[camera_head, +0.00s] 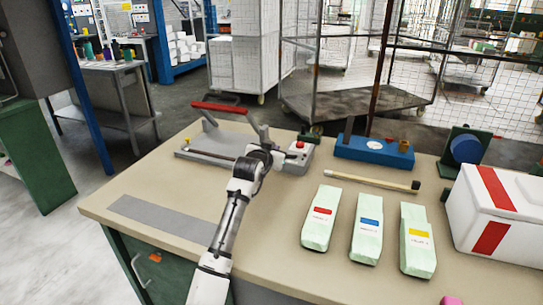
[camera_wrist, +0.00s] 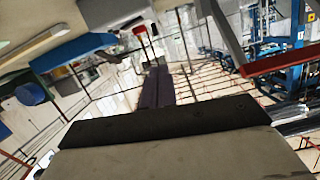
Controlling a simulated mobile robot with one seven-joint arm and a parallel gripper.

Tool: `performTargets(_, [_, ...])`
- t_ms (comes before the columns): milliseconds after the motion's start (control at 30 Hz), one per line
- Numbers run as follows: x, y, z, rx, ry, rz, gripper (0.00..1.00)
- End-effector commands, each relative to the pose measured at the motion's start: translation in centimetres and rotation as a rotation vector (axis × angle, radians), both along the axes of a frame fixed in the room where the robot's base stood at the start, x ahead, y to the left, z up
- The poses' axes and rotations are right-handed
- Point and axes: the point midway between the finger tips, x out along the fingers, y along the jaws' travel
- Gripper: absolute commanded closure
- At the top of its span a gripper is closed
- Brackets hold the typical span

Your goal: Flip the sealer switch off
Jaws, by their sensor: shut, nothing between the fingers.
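The sealer (camera_head: 208,143) is a flat grey machine at the back left of the table, with a raised red bar (camera_head: 219,108). The red bar also shows at the right of the wrist view (camera_wrist: 283,60). A grey box with a red knob (camera_head: 299,145) stands at its right end; the red knob is near the top centre of the wrist view (camera_wrist: 138,29). My gripper (camera_head: 264,133) is beside this box, partly in front of the sealer. Its dark fingers (camera_wrist: 157,85) are shut and empty. I cannot make out the switch or its position.
A blue device (camera_head: 372,153) and a wooden-handled rod (camera_head: 372,179) lie right of the sealer. A white box with red stripes (camera_head: 505,215) is at the right. A grey strip (camera_head: 170,218) lies front left, with clear table around it.

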Motion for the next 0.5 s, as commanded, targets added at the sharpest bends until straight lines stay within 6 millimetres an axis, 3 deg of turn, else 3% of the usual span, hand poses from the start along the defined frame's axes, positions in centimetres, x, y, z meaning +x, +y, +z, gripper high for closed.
performTargets(200, [-1.7,0.6,0.4,0.000,0.000,0.000,1.00])
performTargets(500, [-1.9,0.6,0.5,0.000,0.001,-0.001,1.00])
